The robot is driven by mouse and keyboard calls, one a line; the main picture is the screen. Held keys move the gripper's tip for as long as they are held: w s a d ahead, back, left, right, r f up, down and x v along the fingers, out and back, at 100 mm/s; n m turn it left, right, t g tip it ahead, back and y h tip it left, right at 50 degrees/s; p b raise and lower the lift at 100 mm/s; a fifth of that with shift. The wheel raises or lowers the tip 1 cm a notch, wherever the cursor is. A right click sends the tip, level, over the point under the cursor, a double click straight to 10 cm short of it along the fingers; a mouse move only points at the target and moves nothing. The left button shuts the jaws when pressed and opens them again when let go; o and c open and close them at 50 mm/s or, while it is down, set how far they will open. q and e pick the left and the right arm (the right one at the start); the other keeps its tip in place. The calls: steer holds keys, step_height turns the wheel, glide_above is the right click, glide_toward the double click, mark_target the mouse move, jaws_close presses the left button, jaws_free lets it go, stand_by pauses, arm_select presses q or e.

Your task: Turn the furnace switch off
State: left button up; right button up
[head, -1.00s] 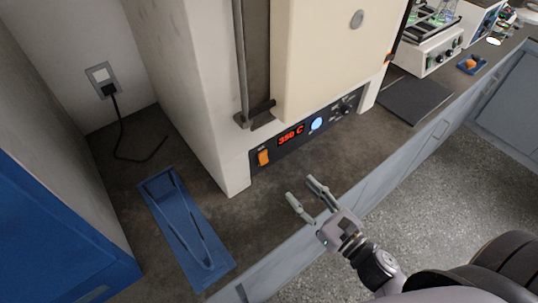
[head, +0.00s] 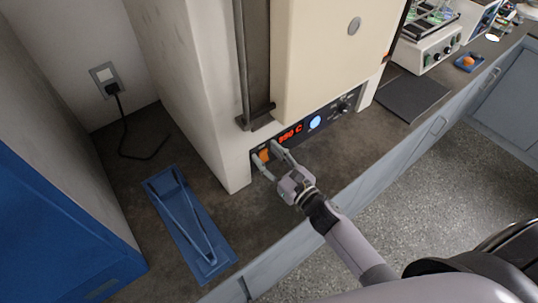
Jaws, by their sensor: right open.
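The furnace (head: 330,60) is a large cream cabinet on the dark bench. Its front panel (head: 328,118) has a red display (head: 290,134) reading 350 C, a round blue-white light (head: 315,122) and a black knob (head: 344,107). The orange furnace switch (head: 264,154) sits at the panel's left end. My right gripper (head: 265,153) is open, with its fingertips at the switch, one on each side in the picture. I cannot tell whether they touch it. The fingers partly cover the switch and the panel around it. My left gripper is not in view.
A blue tray (head: 162,186) with long tongs (head: 196,222) lies on the bench at left. A blue cabinet (head: 60,235) stands at lower left. A wall socket (head: 105,77) holds a plug. A dark plate (head: 412,97) and a shaker (head: 425,50) are at right.

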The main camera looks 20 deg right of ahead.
steer(key=shift+c, duration=0.4)
jaws_close()
steer(key=t+b, duration=0.1)
steer(key=b, duration=0.5)
steer(key=f+t+y+b, duration=0.1)
steer(key=t+b, duration=0.1)
steer(key=b, duration=0.4)
steer(key=shift+s+f+b, duration=0.15)
steer(key=shift+s+b, duration=0.05)
steer(key=shift+b, duration=0.45)
steer(key=shift+r, duration=0.2)
steer(key=shift+o, duration=0.4)
jaws_free()
